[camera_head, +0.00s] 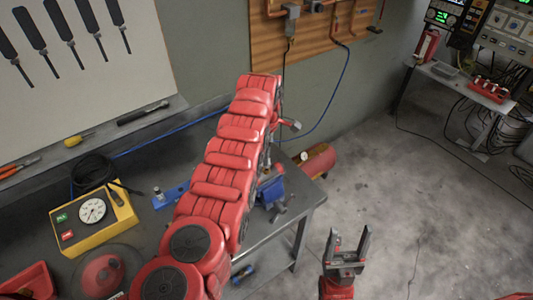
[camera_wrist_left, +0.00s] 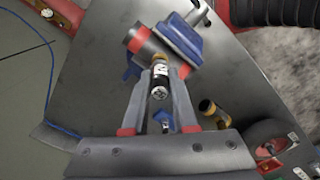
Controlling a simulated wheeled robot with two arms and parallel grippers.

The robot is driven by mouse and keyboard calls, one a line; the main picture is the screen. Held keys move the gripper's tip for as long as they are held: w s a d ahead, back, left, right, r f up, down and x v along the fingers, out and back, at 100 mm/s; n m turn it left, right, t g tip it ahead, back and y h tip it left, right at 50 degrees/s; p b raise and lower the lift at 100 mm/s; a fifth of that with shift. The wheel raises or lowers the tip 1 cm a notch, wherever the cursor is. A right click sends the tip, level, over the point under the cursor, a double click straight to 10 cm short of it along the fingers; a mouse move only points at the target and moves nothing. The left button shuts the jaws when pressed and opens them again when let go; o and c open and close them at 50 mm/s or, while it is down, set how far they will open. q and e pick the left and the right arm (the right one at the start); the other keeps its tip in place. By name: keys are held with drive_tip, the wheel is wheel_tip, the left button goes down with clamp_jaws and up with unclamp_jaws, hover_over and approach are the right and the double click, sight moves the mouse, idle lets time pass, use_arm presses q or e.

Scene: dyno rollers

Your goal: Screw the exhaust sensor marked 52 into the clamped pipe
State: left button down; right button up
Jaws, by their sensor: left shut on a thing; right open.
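My left gripper (camera_wrist_left: 162,105) is shut on a dark sensor (camera_wrist_left: 159,82) with a white label and a brass end; the label's number is not readable. The sensor's brass end points at the clamped pipe (camera_wrist_left: 147,43), grey with red, and meets or nearly meets it; I cannot tell whether it is in the thread. The blue vise (camera_wrist_left: 182,36) grips the pipe and also shows in the head view (camera_head: 271,190). In the head view my left arm hides its gripper and the sensor. My right gripper (camera_head: 348,240) is open and empty, right of the bench.
Another brass-ended sensor (camera_wrist_left: 211,110) lies on the bench near the vise. A blue holder (camera_head: 170,195), a yellow gauge box (camera_head: 97,218) and a black cable coil (camera_head: 93,171) are at the bench's left. A red tank (camera_head: 316,160) stands beyond.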

idle(0.3)
use_arm(q)
drive_tip(key=shift+b, duration=0.5)
idle(0.4)
drive_tip(key=shift+f+b, duration=0.2)
drive_tip(key=shift+b, duration=0.3)
drive_tip(key=shift+f+b, duration=0.15)
drive_tip(key=shift+b, duration=0.35)
idle(0.7)
drive_tip(key=shift+f+b, duration=0.25)
drive_tip(key=shift+b, duration=0.3)
